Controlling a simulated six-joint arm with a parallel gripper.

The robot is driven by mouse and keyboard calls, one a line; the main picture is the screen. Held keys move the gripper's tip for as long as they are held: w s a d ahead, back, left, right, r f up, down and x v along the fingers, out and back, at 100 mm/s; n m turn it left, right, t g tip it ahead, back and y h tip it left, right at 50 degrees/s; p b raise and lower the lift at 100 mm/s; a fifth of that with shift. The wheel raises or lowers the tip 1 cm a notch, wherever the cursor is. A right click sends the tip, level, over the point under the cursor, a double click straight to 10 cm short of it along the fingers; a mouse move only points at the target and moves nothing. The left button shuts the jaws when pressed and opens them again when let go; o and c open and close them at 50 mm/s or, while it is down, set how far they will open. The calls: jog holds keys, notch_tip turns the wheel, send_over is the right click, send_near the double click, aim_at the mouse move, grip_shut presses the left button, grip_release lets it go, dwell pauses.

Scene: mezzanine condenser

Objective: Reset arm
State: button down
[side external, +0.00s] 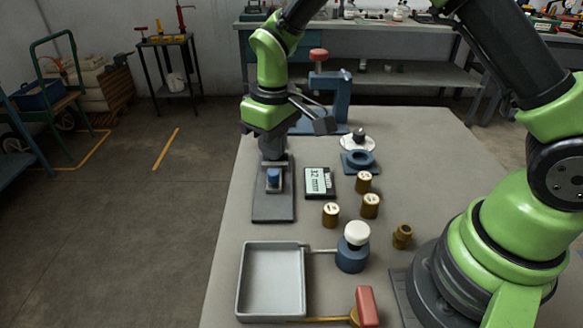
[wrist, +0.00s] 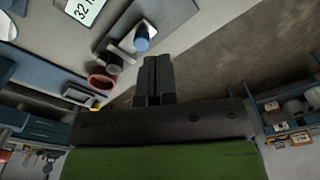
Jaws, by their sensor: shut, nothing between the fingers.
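My gripper (side external: 272,155) points down at the far end of the dark base plate (side external: 273,208), behind a small blue knob (side external: 273,177) on a grey bracket. In the wrist view, my gripper's two dark fingers (wrist: 156,68) are together with nothing between them. The blue knob (wrist: 142,40) shows beside the fingertips, apart from them in that picture. In the side view, I cannot tell whether the fingertips touch the bracket.
A "32 mm" display (side external: 319,182) lies right of the plate. Several brass cylinders (side external: 330,214), a blue ring (side external: 360,160) and a white-topped blue post (side external: 353,250) stand further right. A grey tray (side external: 242,285) is at the front. A blue press (side external: 341,95) stands behind.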

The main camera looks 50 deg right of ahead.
jog(key=s+d+r+m+t+y, duration=0.15)
jog(key=s+r, duration=0.25)
jog(key=r, duration=0.4)
jog(key=s+d+r+m+t, duration=0.1)
jog(key=s+r+m+t, duration=0.1)
jog(key=s+r, duration=0.35)
jog(key=s+d+r+m+t, duration=0.1)
jog(key=s+r+m+t, duration=0.2)
jog(key=s, duration=0.8)
notch_tip(320, 180, up, 2)
jog(key=shift+s+r, duration=0.1)
jog(key=shift+s, duration=0.15)
